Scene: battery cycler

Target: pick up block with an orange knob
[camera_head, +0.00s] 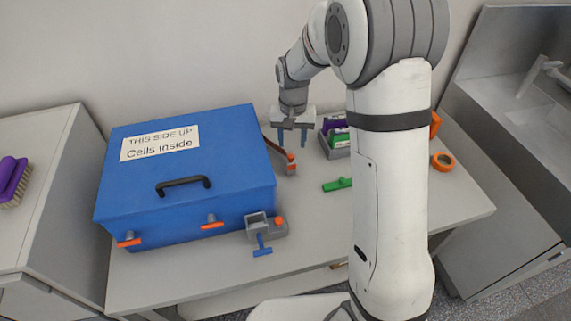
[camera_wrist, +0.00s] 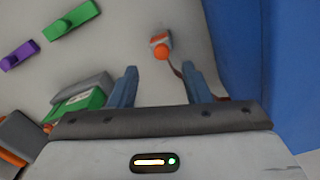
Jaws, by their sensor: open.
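A small grey block with an orange knob (camera_head: 291,166) lies on the table just right of the blue box. In the wrist view the orange knob (camera_wrist: 162,50) shows beyond the fingertips, between their lines. My gripper (camera_head: 291,143) has its blue fingers apart, pointing down above and behind the block. The fingers also show in the wrist view (camera_wrist: 159,68), with nothing held between them. A second grey piece with an orange knob and a blue handle (camera_head: 264,230) stands at the front right corner of the blue box.
The blue box (camera_head: 235,160) is close left of my gripper. A brown strip (camera_head: 275,148) runs near the block. A grey bin (camera_head: 336,152) with green and purple items stands to the right. A green piece (camera_head: 338,184) and an orange ring (camera_head: 443,161) lie on the table (camera_head: 465,205).

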